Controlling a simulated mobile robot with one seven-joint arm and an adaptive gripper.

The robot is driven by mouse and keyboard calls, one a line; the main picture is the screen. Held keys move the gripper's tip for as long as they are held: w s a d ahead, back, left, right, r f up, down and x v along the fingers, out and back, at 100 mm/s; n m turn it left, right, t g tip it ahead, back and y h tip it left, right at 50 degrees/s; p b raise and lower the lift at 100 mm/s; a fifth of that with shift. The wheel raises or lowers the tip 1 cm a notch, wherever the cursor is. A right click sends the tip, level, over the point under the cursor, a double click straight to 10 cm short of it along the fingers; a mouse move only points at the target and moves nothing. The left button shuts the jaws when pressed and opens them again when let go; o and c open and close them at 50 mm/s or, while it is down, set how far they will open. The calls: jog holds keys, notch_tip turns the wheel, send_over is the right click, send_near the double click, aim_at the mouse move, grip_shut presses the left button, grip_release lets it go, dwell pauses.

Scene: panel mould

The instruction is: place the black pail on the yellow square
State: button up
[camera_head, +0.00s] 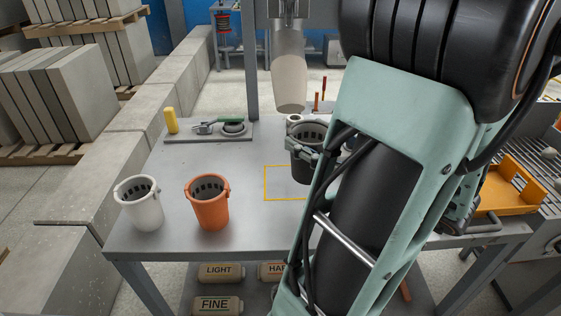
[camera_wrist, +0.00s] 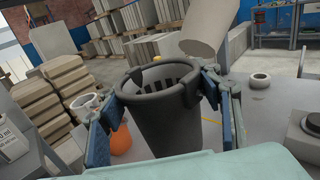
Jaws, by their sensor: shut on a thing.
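The black pail (camera_head: 306,168) is in the middle of the head view, its right side hidden by my arm. It fills the centre of the wrist view (camera_wrist: 160,120), open end up. My gripper (camera_wrist: 165,108) is shut on the pail, with a blue finger on each side near the rim. The yellow square (camera_head: 265,184) is a thin outline on the grey table. The pail's base overlaps its upper right part in the head view, and my arm hides its right side. Whether the pail touches the table I cannot tell.
A white pail (camera_head: 142,207) and an orange pail (camera_head: 209,211) stand on the table (camera_head: 165,168) to the left. A beige rounded body (camera_head: 289,80) hangs above the table behind the black pail.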

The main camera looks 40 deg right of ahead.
jog(key=shift+w+d+f+b, duration=0.4)
jog(key=shift+w+d+f, duration=0.4)
jog(key=shift+w+f, duration=1.1)
jog(key=shift+w+d+f+b, duration=0.4)
jog(key=shift+w+d+f, duration=0.4)
jog(key=shift+w+f, duration=1)
jog(key=shift+w+d+f+b, duration=0.4)
jog(key=shift+w+d+f, duration=0.4)
jog(key=shift+w+f, duration=1.1)
jog(key=shift+s+f, duration=0.4)
jog(key=shift+f, duration=0.15)
jog(key=o, duration=1.5)
jog(key=shift+o, duration=0.2)
jog(key=shift+r, duration=0.2)
